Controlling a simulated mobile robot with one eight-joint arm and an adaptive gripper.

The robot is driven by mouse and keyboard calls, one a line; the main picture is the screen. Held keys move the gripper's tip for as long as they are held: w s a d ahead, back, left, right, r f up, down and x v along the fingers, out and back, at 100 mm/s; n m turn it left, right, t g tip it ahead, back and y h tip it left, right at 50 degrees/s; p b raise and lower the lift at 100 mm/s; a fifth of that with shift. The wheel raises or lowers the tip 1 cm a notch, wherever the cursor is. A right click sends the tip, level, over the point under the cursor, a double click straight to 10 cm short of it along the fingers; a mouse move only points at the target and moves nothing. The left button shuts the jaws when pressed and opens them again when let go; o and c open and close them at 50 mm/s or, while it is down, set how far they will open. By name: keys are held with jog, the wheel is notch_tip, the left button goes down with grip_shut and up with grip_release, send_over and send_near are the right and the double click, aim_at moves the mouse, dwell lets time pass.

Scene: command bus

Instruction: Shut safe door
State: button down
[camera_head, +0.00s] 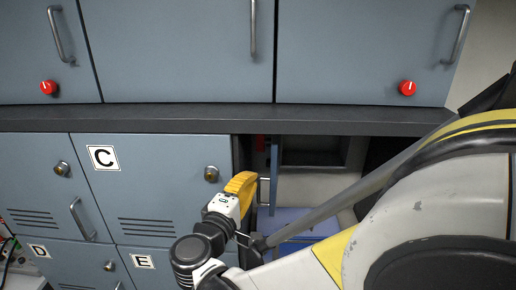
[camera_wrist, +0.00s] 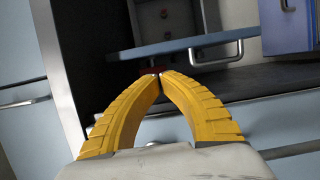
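The safe door (camera_head: 273,180) stands open and is seen nearly edge-on in the head view, a narrow blue panel right of the door marked C. In the wrist view, the door (camera_wrist: 185,44) is a blue slab across the upper middle. Its metal handle (camera_head: 263,191) also shows in the wrist view (camera_wrist: 225,60). My gripper (camera_head: 247,178) is just left of the door and handle.
An open compartment (camera_head: 312,150) lies behind the door, with a blue-purple surface (camera_head: 298,222) below. Closed lockers, including the door marked C (camera_head: 155,178), stand at left. A dark ledge (camera_head: 210,117) runs above, under closed upper cabinets (camera_head: 180,55).

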jog(key=x, duration=0.7)
jog(key=shift+w+d+p, duration=0.2)
jog(key=shift+w+p, duration=0.1)
jog(key=shift+p, duration=0.1)
